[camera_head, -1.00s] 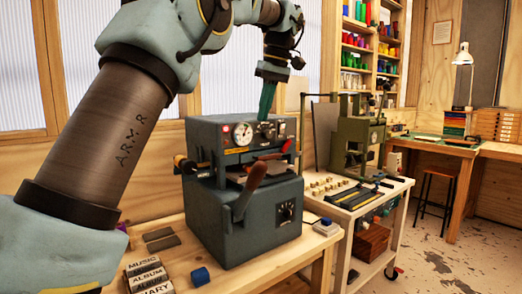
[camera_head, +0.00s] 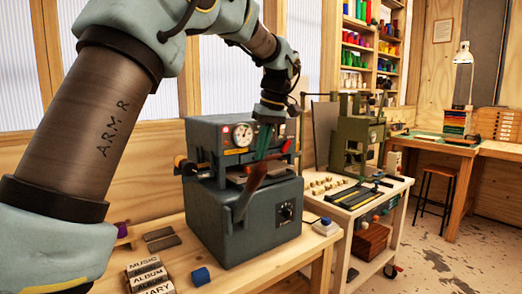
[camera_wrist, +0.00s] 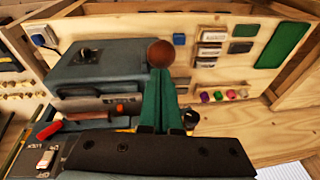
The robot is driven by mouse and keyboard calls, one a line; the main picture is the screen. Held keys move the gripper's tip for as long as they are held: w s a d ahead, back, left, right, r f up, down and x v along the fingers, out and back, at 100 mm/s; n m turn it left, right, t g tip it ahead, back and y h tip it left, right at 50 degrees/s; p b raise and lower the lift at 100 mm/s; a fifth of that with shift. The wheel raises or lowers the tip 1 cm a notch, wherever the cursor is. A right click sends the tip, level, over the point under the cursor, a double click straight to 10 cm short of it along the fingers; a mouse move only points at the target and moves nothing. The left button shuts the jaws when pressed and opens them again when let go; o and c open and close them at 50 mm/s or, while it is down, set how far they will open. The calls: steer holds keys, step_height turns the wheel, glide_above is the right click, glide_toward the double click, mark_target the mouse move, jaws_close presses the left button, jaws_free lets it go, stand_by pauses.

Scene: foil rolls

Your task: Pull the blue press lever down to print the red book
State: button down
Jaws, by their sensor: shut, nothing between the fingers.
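The blue-grey press (camera_head: 265,215) stands on the wooden bench, with a round white gauge on its upper front. In the wrist view the rounded brown handle end (camera_wrist: 160,52) shows just beyond my fingertips. My gripper (camera_head: 262,154) has green fingers, shut and empty, pointing down in front of the press's upper part, close to the handle's top. In the wrist view the fingers (camera_wrist: 160,75) lie together; I cannot tell whether they touch the handle. I cannot make out a red book.
A green machine (camera_head: 357,145) stands on a white cart further right.

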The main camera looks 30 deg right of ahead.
steer(key=shift+s+d+f+t+b, duration=0.2)
steer(key=shift+s+f+b, duration=0.25)
steer(key=shift+b, duration=0.3)
steer(key=shift+s+d+f+t+b, duration=0.1)
steer(key=shift+s+f+t+b, duration=0.2)
steer(key=shift+s+b, duration=0.35)
steer(key=s+d+f+t+y+b, duration=0.1)
steer(key=s+f+t+b, duration=0.3)
steer(key=f+b, duration=0.7)
steer(key=s+d+f+t+y+b, duration=0.1)
steer(key=s+f+t+b, duration=0.4)
steer(key=b, duration=1.6)
steer(key=s+f, duration=0.3)
steer(key=f, duration=0.2)
steer(key=shift+s+d+f+n+b, duration=0.15)
steer(key=shift+s+f+n+b, duration=0.15)
steer(key=shift+f, duration=0.15)
steer(key=shift+w, duration=0.1)
